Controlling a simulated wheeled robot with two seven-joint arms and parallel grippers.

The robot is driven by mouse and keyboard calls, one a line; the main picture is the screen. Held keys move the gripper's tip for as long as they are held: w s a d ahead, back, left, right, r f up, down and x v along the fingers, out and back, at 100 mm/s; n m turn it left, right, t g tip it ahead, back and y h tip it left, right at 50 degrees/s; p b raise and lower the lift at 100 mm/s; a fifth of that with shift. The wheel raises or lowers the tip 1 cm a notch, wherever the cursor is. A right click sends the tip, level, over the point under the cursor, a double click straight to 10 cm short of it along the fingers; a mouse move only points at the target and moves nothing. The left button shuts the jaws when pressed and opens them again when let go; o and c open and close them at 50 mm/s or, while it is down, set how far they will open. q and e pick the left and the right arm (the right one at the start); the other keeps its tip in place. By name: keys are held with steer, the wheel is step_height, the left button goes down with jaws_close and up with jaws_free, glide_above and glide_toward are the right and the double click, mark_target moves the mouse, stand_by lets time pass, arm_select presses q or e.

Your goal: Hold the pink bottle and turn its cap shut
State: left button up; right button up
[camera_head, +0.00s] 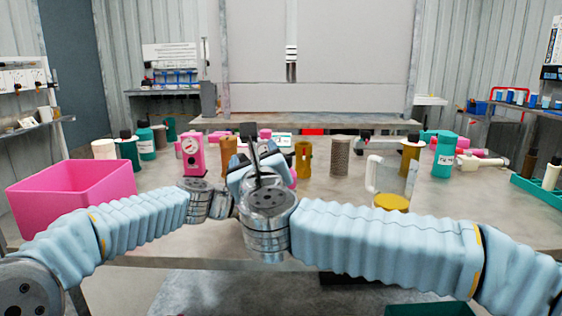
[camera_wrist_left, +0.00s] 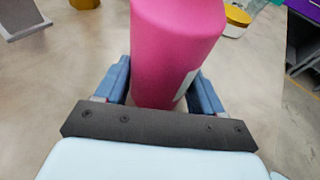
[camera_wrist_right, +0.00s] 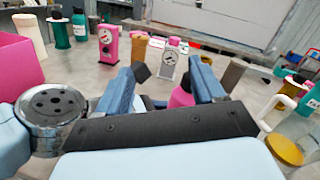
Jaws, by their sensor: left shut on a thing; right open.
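The pink bottle (camera_wrist_left: 176,45) stands between the fingers of my left gripper (camera_wrist_left: 160,88), which is shut on it; a pale label shows on its side. Its top runs out of the left wrist view, so the cap is not seen there. In the right wrist view the bottle (camera_wrist_right: 181,97) shows only partly, low between the fingers of my right gripper (camera_wrist_right: 172,70). That gripper is open, with dark fingertips, and I cannot make out the cap. In the head view the right gripper (camera_head: 260,145) and wrist hide most of the bottle and the left gripper.
A pink bin (camera_head: 70,195) is at the table's left. A pink gauge unit (camera_head: 192,155), brown cylinders (camera_head: 303,160) and a grey cylinder (camera_head: 340,157) stand behind. A clear jug (camera_head: 385,175) and a teal bottle (camera_head: 443,155) are at the right. Bare table (camera_head: 440,205) lies at front right.

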steer(key=n+y, duration=0.3)
steer(key=n+g+y, duration=0.3)
steer(key=g+y, duration=0.6)
glide_toward(291, 160)
steer(key=x, duration=1.2)
